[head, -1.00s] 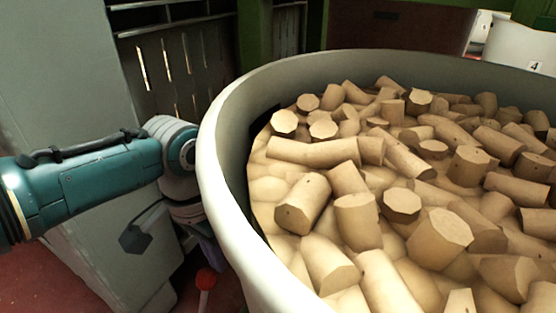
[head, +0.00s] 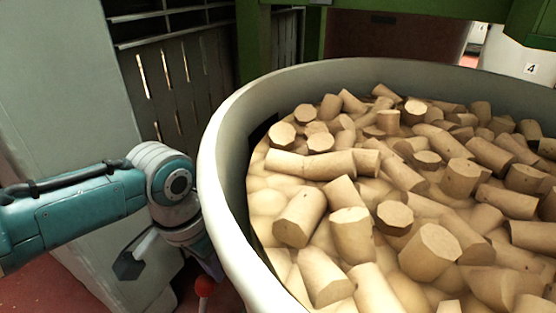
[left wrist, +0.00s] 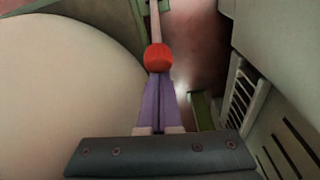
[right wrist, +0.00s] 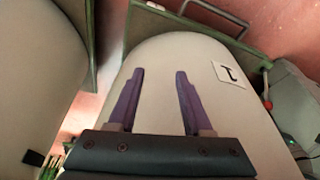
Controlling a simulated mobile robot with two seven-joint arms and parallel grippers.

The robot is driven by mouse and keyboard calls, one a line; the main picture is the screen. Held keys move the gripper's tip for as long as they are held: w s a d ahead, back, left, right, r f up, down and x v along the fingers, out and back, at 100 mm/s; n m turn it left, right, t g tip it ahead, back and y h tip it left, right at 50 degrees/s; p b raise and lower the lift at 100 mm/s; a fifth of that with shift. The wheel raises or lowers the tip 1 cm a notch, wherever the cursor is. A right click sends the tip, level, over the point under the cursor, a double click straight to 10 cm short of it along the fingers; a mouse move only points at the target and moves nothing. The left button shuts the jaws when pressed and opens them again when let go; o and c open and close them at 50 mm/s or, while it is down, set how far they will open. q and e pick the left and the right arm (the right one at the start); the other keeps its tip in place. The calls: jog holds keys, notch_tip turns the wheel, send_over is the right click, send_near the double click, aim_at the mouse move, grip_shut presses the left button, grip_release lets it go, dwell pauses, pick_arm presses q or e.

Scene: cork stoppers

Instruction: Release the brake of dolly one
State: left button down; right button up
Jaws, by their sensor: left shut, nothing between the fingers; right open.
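A big cream tub (head: 212,160) full of corks fills the right of the head view. A red ball knob (head: 205,286) shows low beside its left wall. In the left wrist view the red knob (left wrist: 158,57) sits on a thin rod, right at the tips of my shut left gripper (left wrist: 158,77); I cannot tell whether they touch. In the head view the rim partly hides this gripper. In the right wrist view a tub (right wrist: 205,60) bears a label "1" (right wrist: 229,73), with a red knob (right wrist: 267,104) at its right. My right gripper (right wrist: 160,73) is open and empty before this tub.
A grey cabinet (head: 60,90) and a slatted panel (head: 170,80) stand close on the left, leaving a narrow gap by the tub. Green posts and beams (head: 262,35) stand behind. Another tub labelled "4" (head: 510,50) is at the back right.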

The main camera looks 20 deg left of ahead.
aim_at(200, 292)
pick_arm(q)
jog(key=shift+s+r+p, duration=0.3)
jog(key=shift+s+p, duration=0.05)
jog(key=shift+p, duration=0.25)
jog(key=s+t+p, duration=0.1)
jog(key=p, duration=0.1)
jog(key=s+r+t+p, duration=0.1)
jog(key=s+p, duration=0.1)
jog(key=s+t+p, duration=0.1)
jog(key=p, duration=0.1)
jog(key=shift+s+a+r, duration=0.2)
jog(key=shift+s+r, duration=0.05)
jog(key=s+f+t, duration=0.1)
jog(key=s+t, duration=0.4)
jog(key=s, duration=0.3)
jog(key=shift+a+f+h+b, duration=0.25)
jog(key=shift+a+h+b, duration=0.05)
jog(key=shift+a+b, duration=0.05)
jog(key=shift+s, duration=0.15)
